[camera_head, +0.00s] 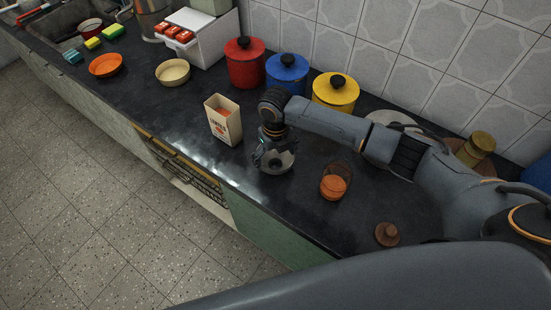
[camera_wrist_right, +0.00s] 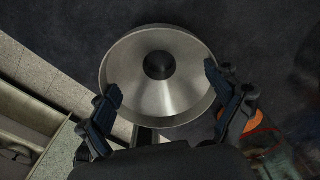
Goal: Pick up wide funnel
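The wide funnel is a round, shiny steel piece (camera_head: 277,163) on the dark counter, between the carton and the glass. In the right wrist view the funnel (camera_wrist_right: 160,95) shows from above, with a broad rim and a dark round hole in the middle. My right gripper (camera_head: 272,150) is right over it and hides part of it in the head view. In the wrist view its two fingers (camera_wrist_right: 162,80) are wide apart, at the left and right sides of the rim. I cannot tell whether they touch it. My left gripper is not in view.
A carton (camera_head: 223,122) stands left of the funnel, and a glass with orange contents (camera_head: 334,183) stands right. A brown lid (camera_head: 387,234) lies farther right. Red (camera_head: 245,65), blue (camera_head: 287,75) and yellow (camera_head: 335,95) pots line the wall. The counter's front edge is close.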

